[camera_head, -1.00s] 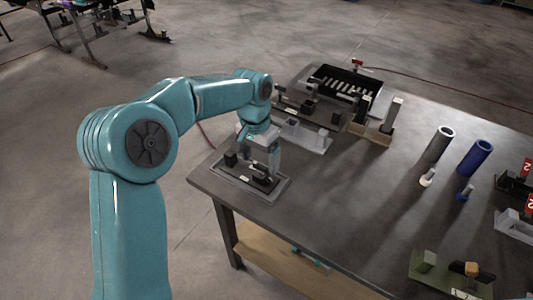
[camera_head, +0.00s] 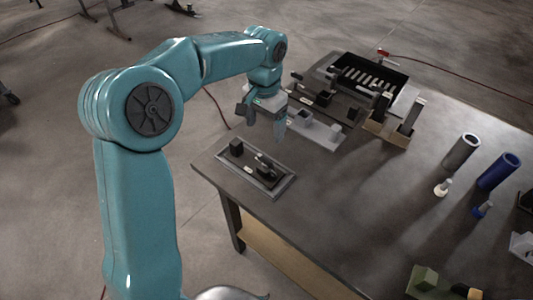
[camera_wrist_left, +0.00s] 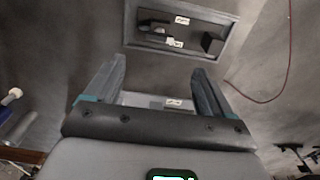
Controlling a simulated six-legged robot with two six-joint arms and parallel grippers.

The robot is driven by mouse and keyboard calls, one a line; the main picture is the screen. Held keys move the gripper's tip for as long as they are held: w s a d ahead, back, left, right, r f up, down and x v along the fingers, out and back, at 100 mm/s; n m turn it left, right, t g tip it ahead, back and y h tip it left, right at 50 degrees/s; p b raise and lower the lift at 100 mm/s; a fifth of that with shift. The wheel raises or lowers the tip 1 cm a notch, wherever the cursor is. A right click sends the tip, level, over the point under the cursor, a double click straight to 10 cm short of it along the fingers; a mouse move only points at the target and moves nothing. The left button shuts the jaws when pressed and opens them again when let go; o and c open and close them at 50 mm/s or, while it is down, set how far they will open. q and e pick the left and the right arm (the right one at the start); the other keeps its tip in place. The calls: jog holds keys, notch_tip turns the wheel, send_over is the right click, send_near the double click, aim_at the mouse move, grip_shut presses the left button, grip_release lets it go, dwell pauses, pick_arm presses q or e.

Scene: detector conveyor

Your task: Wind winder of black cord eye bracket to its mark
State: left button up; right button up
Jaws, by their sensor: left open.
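A grey-rimmed tray (camera_head: 285,187) near the table's left corner carries black fittings. They are a black block (camera_head: 236,147) and a low black piece with a grey bar (camera_head: 265,166), which looks like the black cord eye bracket and its winder. In the left wrist view the tray (camera_wrist_left: 130,50) is beyond the fingertips, with the black piece (camera_wrist_left: 153,30), black block (camera_wrist_left: 212,44) and white labels. The mark is too small to tell. My left gripper (camera_head: 263,124) is open and empty, above and behind the tray. My right gripper is not in view.
A light grey fixture (camera_head: 318,138) stands behind the tray, with a black slotted bin (camera_head: 385,75) beyond. A wooden-based fixture (camera_head: 388,132) with posts, a grey tube (camera_head: 461,152) and a blue tube (camera_head: 498,171) stand further right. The table middle is clear.

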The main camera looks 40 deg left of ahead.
aim_at(265, 158)
pick_arm(q)
notch_tip(265, 158, down, 12)
jog(key=shift+s+d+r+p, duration=0.1)
jog(key=shift+p, duration=0.2)
jog(key=c, duration=1.1)
